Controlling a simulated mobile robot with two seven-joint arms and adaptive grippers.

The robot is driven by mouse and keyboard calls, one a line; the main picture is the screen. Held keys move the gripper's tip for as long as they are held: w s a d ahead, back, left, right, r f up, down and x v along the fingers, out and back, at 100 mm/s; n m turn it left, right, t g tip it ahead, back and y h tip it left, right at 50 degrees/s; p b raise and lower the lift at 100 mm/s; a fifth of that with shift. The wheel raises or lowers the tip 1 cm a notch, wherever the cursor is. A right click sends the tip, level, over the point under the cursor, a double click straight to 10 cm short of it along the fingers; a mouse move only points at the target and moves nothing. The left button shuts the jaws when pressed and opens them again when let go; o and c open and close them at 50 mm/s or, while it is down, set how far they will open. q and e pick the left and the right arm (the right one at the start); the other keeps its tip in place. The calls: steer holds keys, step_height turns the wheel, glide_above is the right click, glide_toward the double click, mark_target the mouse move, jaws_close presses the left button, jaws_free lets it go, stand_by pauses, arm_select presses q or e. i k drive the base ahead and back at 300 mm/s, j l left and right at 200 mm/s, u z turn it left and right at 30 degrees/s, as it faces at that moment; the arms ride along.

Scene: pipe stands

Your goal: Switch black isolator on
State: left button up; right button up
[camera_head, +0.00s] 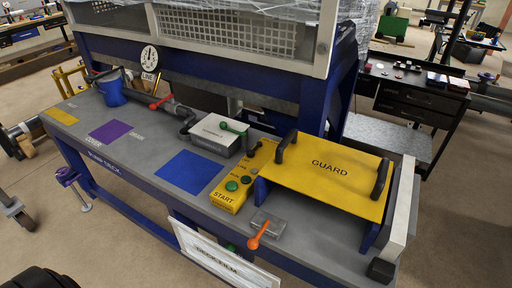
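No part that is clearly labelled as a black isolator can be made out. A yellow START control box (231,192) stands on the grey bench, with green round buttons and a small dark knob. A narrow yellow piece (261,154) behind it carries small dark parts too small to read. A small black block (381,270) sits at the bench's front right corner; its function cannot be told. Neither of my grippers shows in the head view.
The grey bench (140,152) carries a yellow GUARD cover (325,170) with black handles, a grey box with an orange lever (259,235), a white box with a green lever (215,135), a red-handled valve (161,102) and a blue bucket (112,91). Floor before the bench is mostly clear.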

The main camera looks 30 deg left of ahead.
mark_target(251, 154)
steer(key=j, duration=0.45)
steer(key=i+j+u, duration=0.1)
steer(key=j, duration=0.35)
steer(key=j+u, duration=0.1)
steer(key=j, duration=0.35)
steer(key=i+j, duration=0.15)
steer(key=j, duration=0.3)
steer(key=j+u, duration=0.1)
steer(key=j, duration=0.35)
steer(key=i+j, duration=0.15)
steer(key=j, duration=0.25)
steer(key=u, duration=0.05)
